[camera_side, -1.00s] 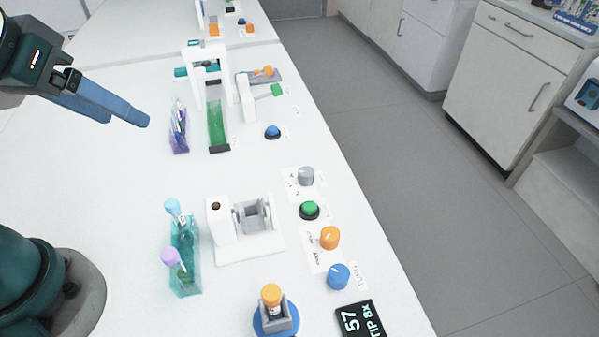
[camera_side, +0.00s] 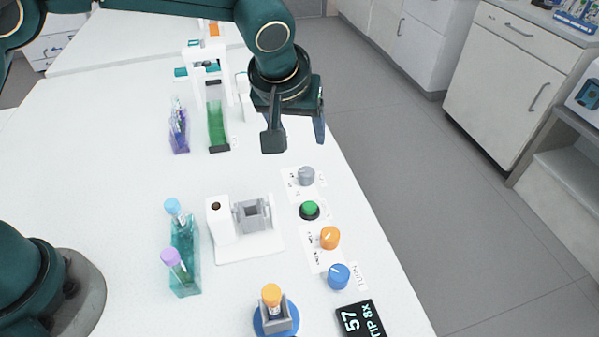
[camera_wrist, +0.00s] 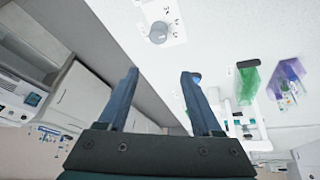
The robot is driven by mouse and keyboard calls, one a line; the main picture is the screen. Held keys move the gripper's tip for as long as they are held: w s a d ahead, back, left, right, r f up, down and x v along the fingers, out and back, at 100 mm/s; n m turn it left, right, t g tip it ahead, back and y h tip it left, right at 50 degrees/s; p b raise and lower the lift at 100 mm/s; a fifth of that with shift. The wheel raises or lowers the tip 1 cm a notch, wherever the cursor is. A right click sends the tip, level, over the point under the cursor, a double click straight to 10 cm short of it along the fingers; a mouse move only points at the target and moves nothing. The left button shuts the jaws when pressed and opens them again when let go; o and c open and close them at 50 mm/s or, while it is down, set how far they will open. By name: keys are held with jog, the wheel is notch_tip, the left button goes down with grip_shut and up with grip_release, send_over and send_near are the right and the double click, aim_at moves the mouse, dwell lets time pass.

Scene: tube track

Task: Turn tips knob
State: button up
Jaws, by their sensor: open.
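A black display (camera_side: 361,320) reading "57" and "TIP 8x" lies beside the blue knob. My gripper (camera_side: 296,136) is open and empty above the table, farther back than the grey knob. In the wrist view its fingers (camera_wrist: 160,75) are apart, and the grey knob (camera_wrist: 158,33) shows beyond them.
A green button (camera_side: 309,210) sits between the grey and orange knobs. Open floor lies to the right.

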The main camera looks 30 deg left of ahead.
jog(key=g, duration=0.1)
send_over(306, 171)
jog(key=s, duration=0.2)
jog(key=shift+m, duration=0.4)
jog(key=f, duration=0.4)
jog(key=shift+s+d, duration=0.1)
jog(key=shift+d, duration=0.25)
jog(key=shift+x, duration=2.25)
jog(key=shift+r, duration=0.1)
grip_shut()
